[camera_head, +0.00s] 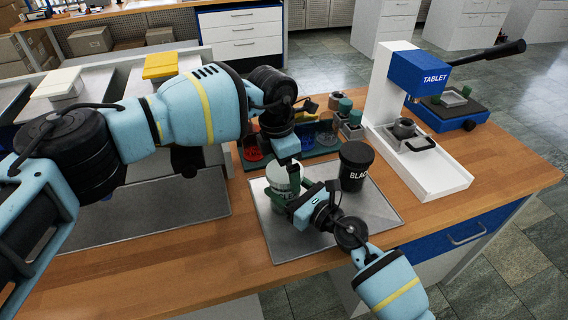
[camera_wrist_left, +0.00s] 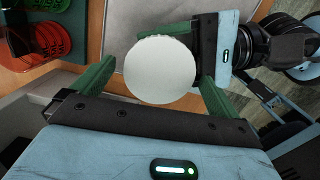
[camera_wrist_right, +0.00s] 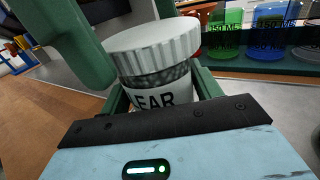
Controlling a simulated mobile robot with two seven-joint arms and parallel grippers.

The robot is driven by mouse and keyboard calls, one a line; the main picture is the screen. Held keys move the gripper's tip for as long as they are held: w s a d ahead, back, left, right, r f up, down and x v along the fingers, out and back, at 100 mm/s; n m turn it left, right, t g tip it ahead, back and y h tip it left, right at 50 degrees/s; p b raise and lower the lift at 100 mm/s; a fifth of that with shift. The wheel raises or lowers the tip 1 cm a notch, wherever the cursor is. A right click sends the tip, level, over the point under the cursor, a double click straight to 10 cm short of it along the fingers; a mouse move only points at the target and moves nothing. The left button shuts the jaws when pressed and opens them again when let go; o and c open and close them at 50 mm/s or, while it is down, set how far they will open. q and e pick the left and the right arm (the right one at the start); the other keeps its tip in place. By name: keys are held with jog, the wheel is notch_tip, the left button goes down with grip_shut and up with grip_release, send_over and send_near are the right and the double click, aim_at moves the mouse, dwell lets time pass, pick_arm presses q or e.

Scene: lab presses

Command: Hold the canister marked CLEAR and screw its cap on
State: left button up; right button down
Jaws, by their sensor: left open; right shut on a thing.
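The canister marked CLEAR (camera_wrist_right: 165,97) stands upright on the metal tray, part of its label showing in the right wrist view. Its white ribbed cap (camera_wrist_right: 152,42) sits on top, with a dark speckled band showing beneath; I cannot tell how tight it is. My right gripper (camera_head: 284,202) is shut on the canister's body below the cap. My left gripper (camera_wrist_left: 155,86) is open above the canister, its green fingers on either side of the round cap (camera_wrist_left: 160,70). In the head view the canister (camera_head: 280,175) is partly hidden by both grippers.
A black canister (camera_head: 355,166) stands just right on the same metal tray (camera_head: 375,209). A white and blue TABLET press (camera_head: 420,72) stands at the right. The wooden bench front (camera_head: 190,290) is clear.

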pick_arm(q)
jog(key=shift+r, duration=2.25)
jog(key=shift+c, duration=0.5)
jog(key=n, duration=0.6)
jog(key=shift+r, duration=0.4)
jog(key=n, duration=0.6)
jog(key=shift+w+d+r+n+y, duration=0.1)
jog(key=shift+r+n+y, duration=0.2)
jog(key=shift+r, duration=0.05)
jog(key=n, duration=0.6)
jog(key=shift+r, duration=0.4)
jog(key=n, duration=0.3)
jog(key=shift+r+g, duration=0.15)
jog(key=shift+g, duration=0.15)
jog(key=n, duration=0.4)
jog(key=shift+r+n+y, duration=0.25)
jog(key=shift+n+y, duration=0.05)
jog(key=shift+f, duration=0.15)
